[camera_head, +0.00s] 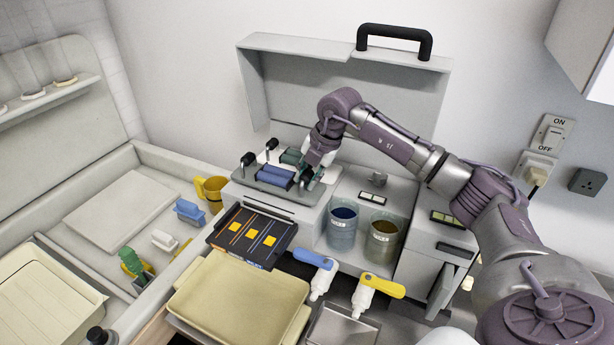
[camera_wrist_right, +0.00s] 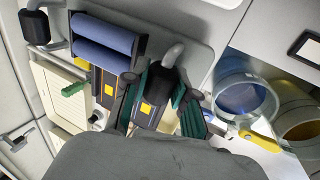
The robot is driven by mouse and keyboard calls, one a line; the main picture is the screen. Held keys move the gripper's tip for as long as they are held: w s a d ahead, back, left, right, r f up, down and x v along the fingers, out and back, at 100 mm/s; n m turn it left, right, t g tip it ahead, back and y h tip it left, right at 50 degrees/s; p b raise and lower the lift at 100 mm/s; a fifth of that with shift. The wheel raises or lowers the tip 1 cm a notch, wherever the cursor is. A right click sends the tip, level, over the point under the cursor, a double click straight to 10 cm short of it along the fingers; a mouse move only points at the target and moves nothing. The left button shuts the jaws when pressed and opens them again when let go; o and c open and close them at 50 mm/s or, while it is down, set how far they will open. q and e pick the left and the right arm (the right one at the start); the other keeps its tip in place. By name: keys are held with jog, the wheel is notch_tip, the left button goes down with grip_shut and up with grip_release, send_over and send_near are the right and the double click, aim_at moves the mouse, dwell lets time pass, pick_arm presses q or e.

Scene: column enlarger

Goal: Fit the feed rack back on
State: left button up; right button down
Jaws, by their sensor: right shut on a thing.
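The feed rack, a grey plate (camera_head: 247,178) with blue rollers (camera_head: 275,174) and black-knobbed handles, lies over the left part of the grey machine's top, under the raised lid. Its blue rollers (camera_wrist_right: 103,42) also show in the right wrist view. My right gripper (camera_head: 314,178) is at the rack's right end. In the right wrist view its green-padded fingers (camera_wrist_right: 163,98) are shut around a black-knobbed handle (camera_wrist_right: 161,75). Whether the rack is fully seated is hidden. My left gripper is not in view.
The open lid (camera_head: 345,95) stands behind. A blue jar (camera_head: 342,228) and an amber jar (camera_head: 382,241) stand in the machine right of the rack. A dark striped panel (camera_head: 251,236) and a cream tray (camera_head: 240,290) are in front. A sink area (camera_head: 120,215) lies left.

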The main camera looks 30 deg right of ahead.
jog(key=shift+w+f+b, duration=0.1)
jog(key=shift+f+b, duration=0.75)
jog(key=shift+f, duration=0.2)
dwell(0.6)
jog(key=shift+f, duration=0.15)
dwell(0.5)
jog(key=c, duration=0.8)
grip_release()
jog(key=shift+c, duration=0.2)
jog(key=shift+s+f, duration=0.15)
jog(key=shift+s, duration=0.05)
jog(key=v, duration=1.2)
